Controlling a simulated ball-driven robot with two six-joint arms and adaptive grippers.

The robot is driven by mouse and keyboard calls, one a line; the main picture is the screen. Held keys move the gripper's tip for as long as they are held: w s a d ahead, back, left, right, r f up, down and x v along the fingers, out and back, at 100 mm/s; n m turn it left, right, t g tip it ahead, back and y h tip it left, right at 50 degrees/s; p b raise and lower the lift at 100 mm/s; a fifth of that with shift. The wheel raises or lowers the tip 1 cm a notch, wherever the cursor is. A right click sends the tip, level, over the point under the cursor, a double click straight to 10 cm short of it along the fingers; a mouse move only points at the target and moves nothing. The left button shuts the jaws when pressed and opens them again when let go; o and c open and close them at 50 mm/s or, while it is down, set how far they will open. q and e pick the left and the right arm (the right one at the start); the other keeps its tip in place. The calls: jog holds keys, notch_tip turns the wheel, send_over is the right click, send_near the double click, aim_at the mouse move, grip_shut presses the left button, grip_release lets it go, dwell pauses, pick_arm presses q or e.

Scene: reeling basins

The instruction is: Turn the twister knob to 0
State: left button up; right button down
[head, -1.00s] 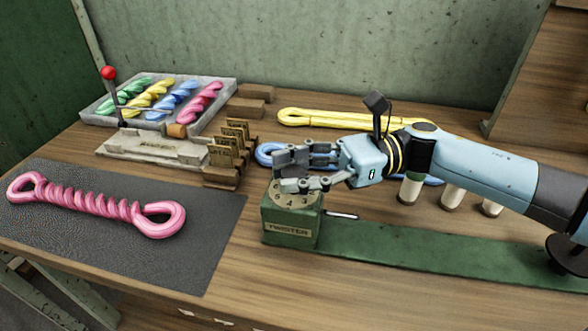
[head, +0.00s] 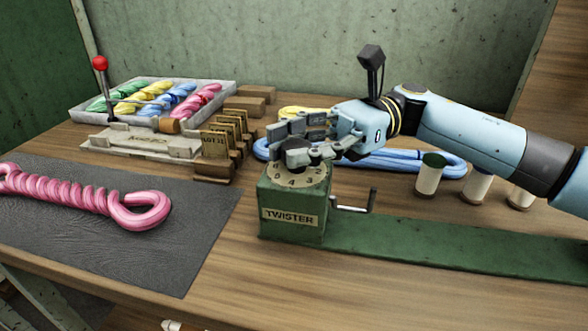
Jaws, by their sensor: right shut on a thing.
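The twister (head: 290,217) is a green box with a "TWISTER" label and a small crank on its right side. A pale round dial (head: 299,182) with numbers lies on its top; I can read 5, 4, 3 and 2 along its near side. The dark twister knob (head: 296,158) stands at the dial's centre, partly hidden by my fingers. My right gripper (head: 299,148) reaches in from the right and is shut on the knob. The 0 mark is hidden or cannot be made out. My left gripper is not in view.
A pink twisted skein (head: 95,198) lies on the dark mat (head: 180,245) at left. A grey tray (head: 222,97) of coloured skeins stands behind a red-knobbed lever device (head: 140,143). Blue yarn (head: 425,165) and several spools (head: 428,176) lie right. A green bar (head: 430,247) runs rightward.

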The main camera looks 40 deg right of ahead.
dwell(0.3)
jog(key=c, duration=0.9)
grip_release()
jog(key=shift+d, duration=0.1)
jog(key=d, duration=1.2)
jog(key=shift+s, duration=0.4)
